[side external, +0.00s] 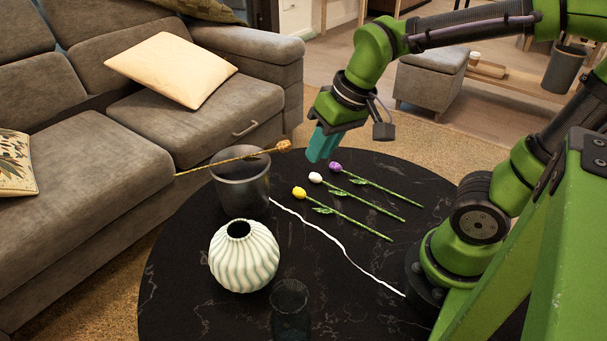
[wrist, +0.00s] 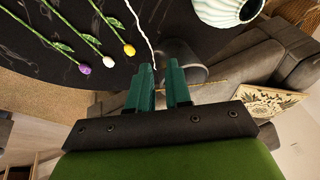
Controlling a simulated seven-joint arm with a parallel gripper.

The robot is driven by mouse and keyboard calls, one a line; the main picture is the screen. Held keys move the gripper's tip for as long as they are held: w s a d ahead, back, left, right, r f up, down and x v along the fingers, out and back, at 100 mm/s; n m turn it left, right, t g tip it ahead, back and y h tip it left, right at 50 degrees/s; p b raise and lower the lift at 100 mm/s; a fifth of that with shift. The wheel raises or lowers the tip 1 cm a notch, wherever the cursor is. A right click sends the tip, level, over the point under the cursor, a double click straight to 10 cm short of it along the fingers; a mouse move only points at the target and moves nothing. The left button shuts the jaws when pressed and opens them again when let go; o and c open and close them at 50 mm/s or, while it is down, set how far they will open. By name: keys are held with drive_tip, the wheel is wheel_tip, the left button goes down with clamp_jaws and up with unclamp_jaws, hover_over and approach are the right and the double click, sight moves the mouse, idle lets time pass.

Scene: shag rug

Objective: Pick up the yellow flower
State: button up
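The yellow flower (side external: 299,192) lies on the black round table, its green stem running to the lower right. In the wrist view its yellow head (wrist: 129,50) is just above and left of the fingers. A white flower (side external: 316,178) and a purple flower (side external: 335,167) lie beside it, roughly parallel. My gripper (side external: 322,146) hangs above the table's far side, over and apart from the flowers. In the wrist view its two teal fingers (wrist: 163,76) are apart with nothing between them.
A ribbed pale vase (side external: 244,258) and a dark glass (side external: 290,308) stand nearer. A grey sofa (side external: 85,188) borders the table. The table between flowers and glass is mostly clear.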

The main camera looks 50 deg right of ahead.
drive_tip(key=w+d+f+n+g+h, duration=0.3)
drive_tip(key=w+f+g, duration=0.15)
drive_tip(key=w, duration=0.25)
hover_over(312, 199)
drive_tip(key=a, duration=0.1)
drive_tip(key=shift+h, duration=0.3)
drive_tip(key=f, duration=1)
drive_tip(key=shift+s+a+f, duration=0.15)
drive_tip(key=shift+s+f, duration=0.05)
drive_tip(key=shift+f, duration=0.1)
drive_tip(key=shift+w+d+f, duration=0.1)
drive_tip(key=shift+d+f, duration=0.05)
drive_tip(key=shift+f, duration=0.75)
drive_tip(key=shift+w+d+f, duration=0.1)
drive_tip(key=shift+d+f, duration=0.05)
drive_tip(key=shift+f, duration=0.7)
drive_tip(key=shift+d+f, duration=0.15)
drive_tip(key=shift+f, duration=0.75)
drive_tip(key=shift+c, duration=0.2)
clamp_jaws()
